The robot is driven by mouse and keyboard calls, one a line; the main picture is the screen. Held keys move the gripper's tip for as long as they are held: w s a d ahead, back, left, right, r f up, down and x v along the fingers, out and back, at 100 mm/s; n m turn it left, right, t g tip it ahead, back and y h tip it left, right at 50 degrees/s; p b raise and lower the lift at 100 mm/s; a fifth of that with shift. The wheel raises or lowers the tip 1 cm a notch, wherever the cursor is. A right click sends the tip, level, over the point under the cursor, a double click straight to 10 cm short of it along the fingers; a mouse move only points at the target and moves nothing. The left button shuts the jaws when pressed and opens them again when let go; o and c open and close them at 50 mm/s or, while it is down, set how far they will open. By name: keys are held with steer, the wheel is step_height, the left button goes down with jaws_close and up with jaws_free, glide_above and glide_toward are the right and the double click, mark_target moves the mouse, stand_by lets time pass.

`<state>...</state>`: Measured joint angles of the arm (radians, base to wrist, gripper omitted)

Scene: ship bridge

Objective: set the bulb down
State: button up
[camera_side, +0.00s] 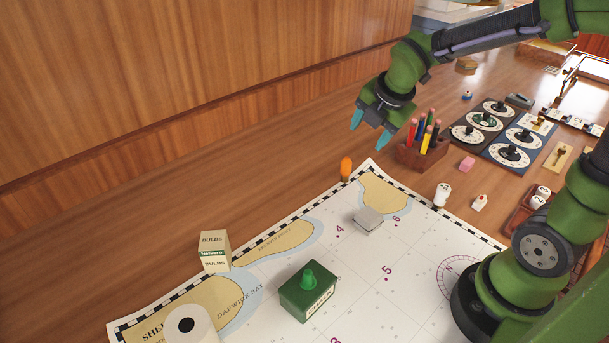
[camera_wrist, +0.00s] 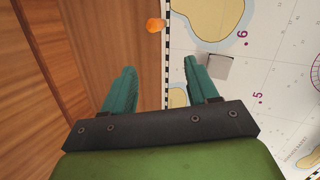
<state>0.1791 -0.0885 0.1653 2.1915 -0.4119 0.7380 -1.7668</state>
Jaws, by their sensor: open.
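The orange bulb (camera_side: 346,168) stands upright at the far edge of the chart, near its striped border. In the wrist view the bulb (camera_wrist: 155,25) shows at the top, just left of the border. I cannot tell whether its base touches the paper. My gripper (camera_side: 368,133) is open and empty, raised above the table behind the bulb and apart from it. Its two teal fingers (camera_wrist: 160,72) are spread in the wrist view with nothing between them.
The chart (camera_side: 400,300) carries a grey block (camera_side: 367,220) and a green chalk box (camera_side: 307,296). A bulbs carton (camera_side: 214,251) stands at its left edge. A wooden pencil holder (camera_side: 422,155) is close right of my gripper. A wood-panelled wall (camera_side: 180,90) rises behind.

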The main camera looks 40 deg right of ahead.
steer(key=s+a+r+m+t+y, duration=0.1)
steer(key=s+m, duration=0.5)
steer(key=m, duration=0.6)
steer(key=s+a+r+m+t+y, duration=0.1)
steer(key=s+a+r+m, duration=0.4)
steer(key=m, duration=0.6)
steer(key=shift+s+a+r+m+t+y, duration=0.2)
steer(key=shift+s+m+t+y, duration=0.15)
steer(key=shift+s+y, duration=0.5)
